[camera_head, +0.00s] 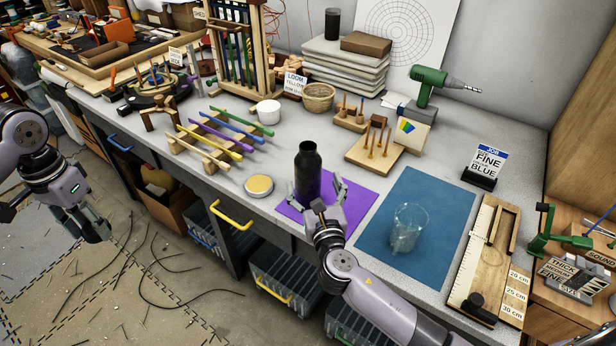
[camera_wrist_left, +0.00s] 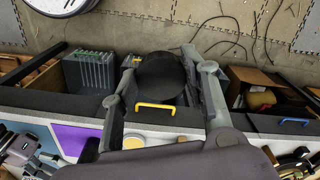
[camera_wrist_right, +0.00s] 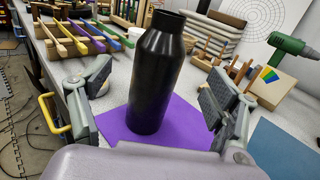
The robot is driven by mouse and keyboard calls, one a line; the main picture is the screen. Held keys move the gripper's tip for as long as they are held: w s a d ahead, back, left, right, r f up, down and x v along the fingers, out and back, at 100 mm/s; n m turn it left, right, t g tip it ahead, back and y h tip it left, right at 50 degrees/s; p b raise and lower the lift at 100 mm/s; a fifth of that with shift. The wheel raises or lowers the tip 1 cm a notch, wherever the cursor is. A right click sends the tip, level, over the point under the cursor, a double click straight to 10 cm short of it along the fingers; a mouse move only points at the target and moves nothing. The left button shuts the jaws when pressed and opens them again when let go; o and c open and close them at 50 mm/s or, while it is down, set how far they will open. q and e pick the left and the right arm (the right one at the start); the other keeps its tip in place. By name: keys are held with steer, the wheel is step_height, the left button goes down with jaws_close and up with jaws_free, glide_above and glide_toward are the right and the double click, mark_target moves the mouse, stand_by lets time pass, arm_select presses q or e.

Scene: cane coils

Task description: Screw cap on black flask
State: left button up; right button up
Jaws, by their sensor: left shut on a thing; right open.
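The black flask (camera_head: 307,172) stands upright on the purple mat (camera_head: 367,206) near the bench's front edge. Its open neck (camera_wrist_right: 168,20) shows in the right wrist view, with no cap on it. My right gripper (camera_head: 319,190) is open, with one finger on each side of the flask; the right wrist view shows gaps to both fingers. My left gripper (camera_head: 96,228) is off to the left, over the floor in front of the bench.
A yellow-lidded tin (camera_head: 259,186) sits left of the flask. A clear beaker (camera_head: 408,228) stands on the blue mat (camera_head: 440,205) to the right. Colored sticks on a wooden rack (camera_head: 215,140), a white cup (camera_head: 268,112) and a peg board (camera_head: 374,152) lie behind.

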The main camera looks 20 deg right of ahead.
mark_target(310, 171)
steer(key=w, duration=0.4)
steer(key=shift+d, duration=0.2)
steer(key=shift+s, duration=0.1)
steer(key=shift+w+d+p, duration=0.25)
steer(key=shift+w, duration=1.05)
steer(key=shift+w+d+p, duration=0.2)
steer(key=shift+w, duration=1.1)
steer(key=shift+s, duration=0.1)
steer(key=shift+r, duration=0.1)
jaws_close()
